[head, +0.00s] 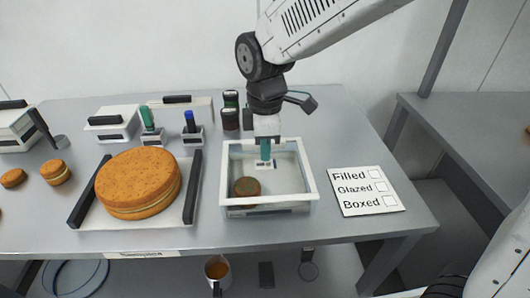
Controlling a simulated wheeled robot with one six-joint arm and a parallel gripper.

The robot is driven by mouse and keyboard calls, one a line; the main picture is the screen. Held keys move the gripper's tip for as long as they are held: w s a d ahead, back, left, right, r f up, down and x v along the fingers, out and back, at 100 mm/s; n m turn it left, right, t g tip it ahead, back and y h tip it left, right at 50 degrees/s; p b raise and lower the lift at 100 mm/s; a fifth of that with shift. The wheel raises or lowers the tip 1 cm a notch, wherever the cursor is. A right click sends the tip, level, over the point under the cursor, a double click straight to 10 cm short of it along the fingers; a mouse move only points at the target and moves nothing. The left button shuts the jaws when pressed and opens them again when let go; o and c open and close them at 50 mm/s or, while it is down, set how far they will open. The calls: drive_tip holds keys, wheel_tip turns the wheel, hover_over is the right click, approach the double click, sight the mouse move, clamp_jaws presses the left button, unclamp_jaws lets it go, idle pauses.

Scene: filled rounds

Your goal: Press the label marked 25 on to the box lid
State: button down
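A white-framed box (226,180) stands at the table's front middle. I cannot tell whether a clear lid covers it or its top is open. A small brown round (246,187) shows within the frame at lower left. My gripper (265,152) points straight down over the back part of the box, with a narrow teal piece at its tip. I cannot tell whether this is a finger or a held thing. A small white patch with dark marks (267,165), possibly the label, lies just below the tip. Its number is too small to read, and contact is unclear.
A large filled round (140,180) sits on a white tray with black handles (192,190) at left. Behind stand teal (148,119) and blue (190,121) handled tools in holders and dark jars (230,118). A checklist card (366,191) lies at right.

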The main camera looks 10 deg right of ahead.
wheel_tip(320, 180, up, 6)
idle(0.7)
drive_tip(key=shift+r, duration=0.1)
drive_tip(key=s+d+r+m+t, duration=0.1)
drive_tip(key=s+d+r+m, duration=0.1)
drive_tip(key=s+d+m, duration=1.5)
drive_tip(key=s+d, duration=0.2)
drive_tip(key=d, duration=0.1)
drive_tip(key=shift+s+d+m, duration=0.25)
drive_tip(key=shift+d+m, duration=0.05)
drive_tip(key=shift+d, duration=0.1)
